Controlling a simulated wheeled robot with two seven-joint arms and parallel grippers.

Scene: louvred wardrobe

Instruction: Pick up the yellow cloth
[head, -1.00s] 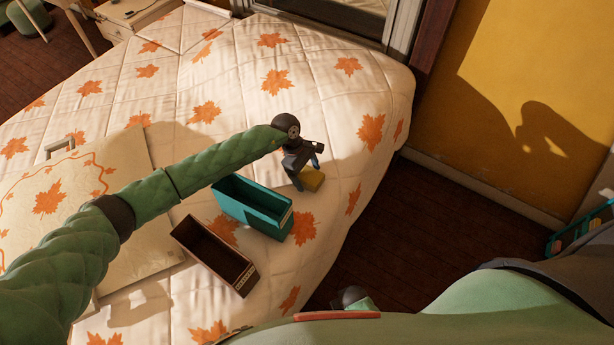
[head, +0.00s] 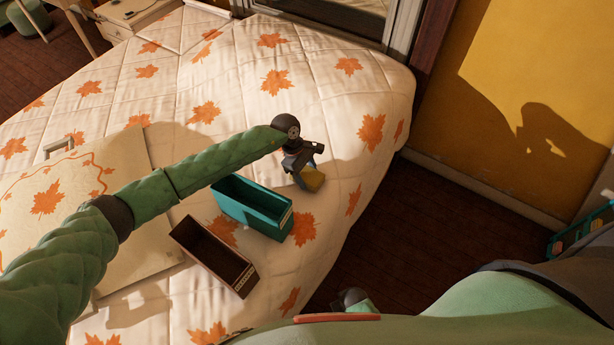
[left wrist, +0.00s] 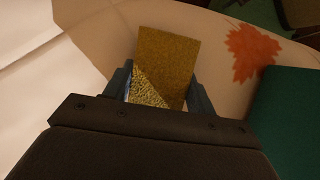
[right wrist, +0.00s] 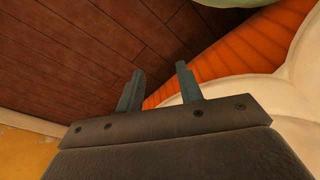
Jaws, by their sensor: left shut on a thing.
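The yellow cloth (head: 311,179) is a small folded-looking yellow block at the bed's right side, just beyond the teal box. My left gripper (head: 302,170) is shut on it from above. In the left wrist view the cloth (left wrist: 165,70) sits between the two fingers of the left gripper (left wrist: 160,95), touching both sides. I cannot tell whether the cloth is clear of the bedspread. My right gripper (right wrist: 158,88) shows in the right wrist view, fingers apart with nothing between them, above the dark floor near the bed's edge.
A teal open box (head: 253,211) and a brown open box (head: 212,258) stand on the bed (head: 230,95), close to the cloth. A folded leaf-pattern piece (head: 90,205) lies at the left. The bed's far part is clear. A yellow wall (head: 530,90) is at the right.

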